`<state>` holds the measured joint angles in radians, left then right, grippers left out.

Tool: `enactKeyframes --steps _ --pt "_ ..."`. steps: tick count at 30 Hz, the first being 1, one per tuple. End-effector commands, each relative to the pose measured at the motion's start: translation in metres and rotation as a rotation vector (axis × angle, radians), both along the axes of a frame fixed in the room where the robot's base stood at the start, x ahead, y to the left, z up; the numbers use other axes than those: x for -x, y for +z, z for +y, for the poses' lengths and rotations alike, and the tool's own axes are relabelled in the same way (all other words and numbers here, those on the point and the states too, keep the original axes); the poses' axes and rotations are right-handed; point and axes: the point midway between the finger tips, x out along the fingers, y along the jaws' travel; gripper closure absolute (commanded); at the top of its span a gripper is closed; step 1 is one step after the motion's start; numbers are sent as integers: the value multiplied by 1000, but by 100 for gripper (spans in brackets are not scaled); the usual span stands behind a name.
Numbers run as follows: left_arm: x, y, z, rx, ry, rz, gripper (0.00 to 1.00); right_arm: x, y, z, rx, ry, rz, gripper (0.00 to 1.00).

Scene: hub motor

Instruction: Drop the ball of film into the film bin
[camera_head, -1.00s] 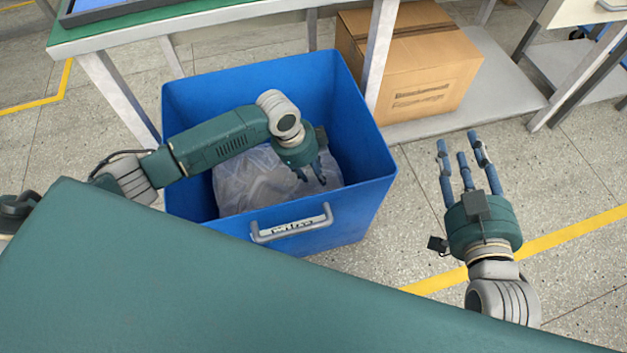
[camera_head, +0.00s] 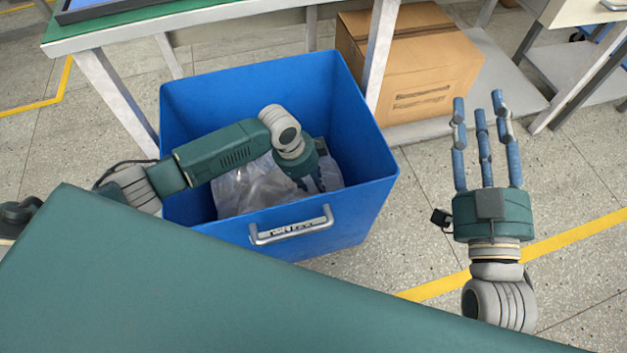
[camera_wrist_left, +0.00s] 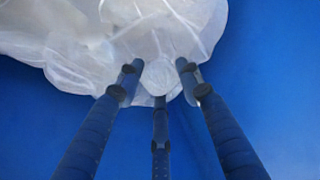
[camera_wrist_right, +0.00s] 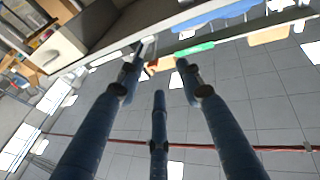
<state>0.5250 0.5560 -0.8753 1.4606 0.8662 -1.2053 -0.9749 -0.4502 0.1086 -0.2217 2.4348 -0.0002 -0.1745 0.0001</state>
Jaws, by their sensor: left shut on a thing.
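The blue film bin (camera_head: 345,215) stands on the floor with its open top up and a grey handle on its near side. My left gripper (camera_head: 311,188) reaches down inside it. In the left wrist view, my left gripper (camera_wrist_left: 160,72) is shut on a small rounded whitish ball of film (camera_wrist_left: 161,78). A larger heap of translucent film (camera_head: 250,186) lies in the bin right behind it and also shows in the left wrist view (camera_wrist_left: 60,35); I cannot tell where ball and heap part. My right gripper (camera_head: 483,105) is open and empty, right of the bin.
A green-topped table (camera_head: 230,18) stands behind the bin, its white leg (camera_head: 381,60) close to the bin's back right corner. A cardboard box (camera_head: 425,65) sits on the low shelf behind. The floor (camera_head: 420,180) right of the bin is clear.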

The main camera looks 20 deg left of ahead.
Motion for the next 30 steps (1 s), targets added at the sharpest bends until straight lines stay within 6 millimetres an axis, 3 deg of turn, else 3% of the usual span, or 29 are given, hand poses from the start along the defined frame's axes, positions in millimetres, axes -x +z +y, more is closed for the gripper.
enactKeyframes --steps 1,2,4,17,23,30 --pt "0 -2 0 0 0 1 74 0 1 0 -1 0 -6 64" --pt "0 -2 0 0 0 1 60 0 2 0 -2 0 -9 64" --pt "0 -2 0 0 0 1 46 0 2 0 -2 0 -7 64" --pt "0 4 1 0 0 0 45 -1 -2 0 4 0 16 64" --pt "3 22 5 -1 0 0 45 -4 -41 -4 48 -11 185 64" --pt "6 50 12 0 0 0 45 6 -99 -15 112 -27 436 64"
